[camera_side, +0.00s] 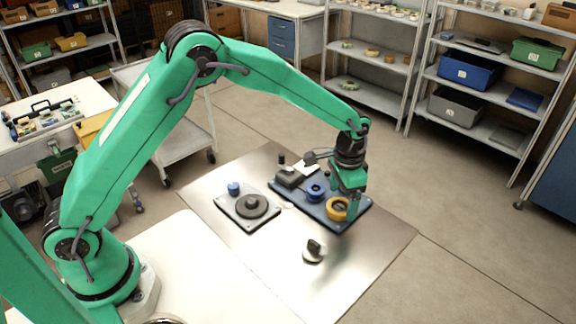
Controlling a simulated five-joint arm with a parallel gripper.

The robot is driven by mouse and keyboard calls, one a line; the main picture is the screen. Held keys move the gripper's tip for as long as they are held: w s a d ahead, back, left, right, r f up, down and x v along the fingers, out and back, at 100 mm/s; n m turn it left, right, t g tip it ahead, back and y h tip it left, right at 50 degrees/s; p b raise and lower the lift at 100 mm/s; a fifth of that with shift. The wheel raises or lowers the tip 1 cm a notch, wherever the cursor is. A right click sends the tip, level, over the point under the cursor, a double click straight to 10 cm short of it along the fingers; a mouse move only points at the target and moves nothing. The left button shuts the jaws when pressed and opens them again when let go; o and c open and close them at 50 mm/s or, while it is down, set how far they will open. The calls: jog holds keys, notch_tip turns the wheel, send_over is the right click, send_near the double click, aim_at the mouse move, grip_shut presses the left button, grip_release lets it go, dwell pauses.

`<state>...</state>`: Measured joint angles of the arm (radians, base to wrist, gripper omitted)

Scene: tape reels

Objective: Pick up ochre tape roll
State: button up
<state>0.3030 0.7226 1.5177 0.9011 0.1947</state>
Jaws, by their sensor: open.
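The ochre tape roll (337,208) lies on the right part of a dark blue board (312,207) on the metal work surface. A blue tape roll (315,191) sits to its left on the same board. My gripper (352,204) is open and points down at the ochre roll. One finger shows at the roll's right side; the other is hard to make out. I cannot tell whether the fingers touch the roll.
A plate with a dark round disc (252,206) and a blue knob (233,188) lies left of the board. A dark block (290,178) stands at the board's back left. A small round piece with a dark upright part (314,250) sits in front. The surface's right front (375,255) is clear.

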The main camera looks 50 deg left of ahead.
jog(key=shift+f, duration=1.15)
jog(key=c, duration=1.1)
